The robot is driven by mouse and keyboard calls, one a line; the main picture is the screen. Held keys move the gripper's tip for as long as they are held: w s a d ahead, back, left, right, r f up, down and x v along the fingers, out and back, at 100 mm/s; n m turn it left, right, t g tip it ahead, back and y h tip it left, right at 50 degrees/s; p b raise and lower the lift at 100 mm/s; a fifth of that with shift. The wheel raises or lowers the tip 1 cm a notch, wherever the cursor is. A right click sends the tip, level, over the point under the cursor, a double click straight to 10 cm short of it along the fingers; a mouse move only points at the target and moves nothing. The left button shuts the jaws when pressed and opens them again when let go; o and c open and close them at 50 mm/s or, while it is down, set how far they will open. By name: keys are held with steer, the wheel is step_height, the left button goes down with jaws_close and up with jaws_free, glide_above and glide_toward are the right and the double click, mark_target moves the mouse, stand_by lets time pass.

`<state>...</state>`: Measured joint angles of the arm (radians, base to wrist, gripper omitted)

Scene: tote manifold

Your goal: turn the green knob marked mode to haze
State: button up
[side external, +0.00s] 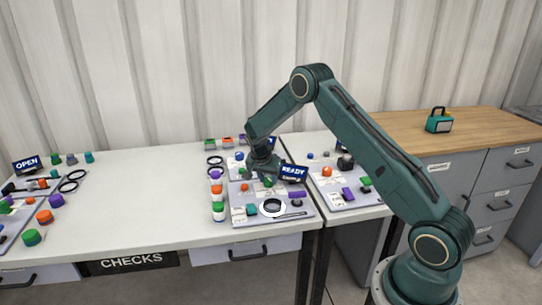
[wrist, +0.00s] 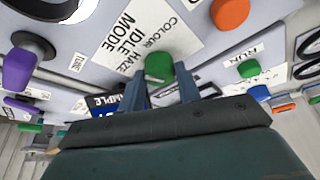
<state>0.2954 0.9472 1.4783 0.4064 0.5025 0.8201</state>
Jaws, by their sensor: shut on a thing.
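The green knob (wrist: 159,67) sits on the panel in the wrist view, beside a white label (wrist: 140,38) reading MODE, IDLE, HAZE and COLOUR. My gripper (wrist: 168,90) is shut on the green knob, with one finger on each side of it. In the side external view my gripper (side external: 264,170) is down at the middle panel (side external: 240,190), and its fingers largely hide the knob. Which label word the knob points at cannot be told.
An orange knob (wrist: 230,13) and a green RUN button (wrist: 249,68) are close by. A purple lever (wrist: 19,68) is at the left. A READY display (side external: 293,171) stands beside my gripper. Bottle-like coloured items (side external: 217,203) stand left of the panel.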

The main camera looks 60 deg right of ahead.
steer(key=shift+s+n+t, duration=0.1)
steer(key=shift+n+t, duration=0.3)
steer(key=shift+n, duration=0.8)
steer(key=o, duration=1)
steer(key=shift+c, duration=0.2)
steer(key=v, duration=1.3)
steer(key=shift+r, duration=0.5)
steer(key=shift+d, duration=0.1)
